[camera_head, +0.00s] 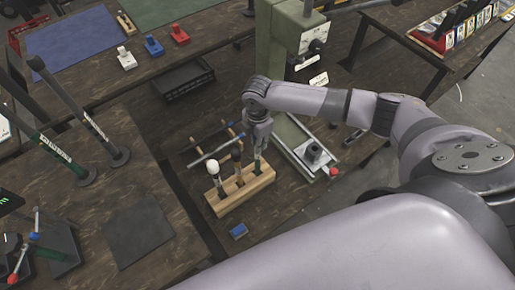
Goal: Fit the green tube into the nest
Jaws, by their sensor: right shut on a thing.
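My right gripper (258,156) points down at the right end of a wooden block (240,191) on the brown bench. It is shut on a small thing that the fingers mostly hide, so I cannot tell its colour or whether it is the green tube. The block holds a white-topped tool (214,170) and a dark-headed tool (237,155) upright. A green press (285,40) stands behind, with a pale base plate carrying a dark square fixture (313,152), which may be the nest. No green tube shows clearly. My left gripper is not in view.
A red knob (334,171) sits at the base plate's front corner. A thin rod (212,154) lies behind the block. A small blue block (238,231) lies in front. A black tray (184,78) stands farther back. A dark mat (138,235) lies at left.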

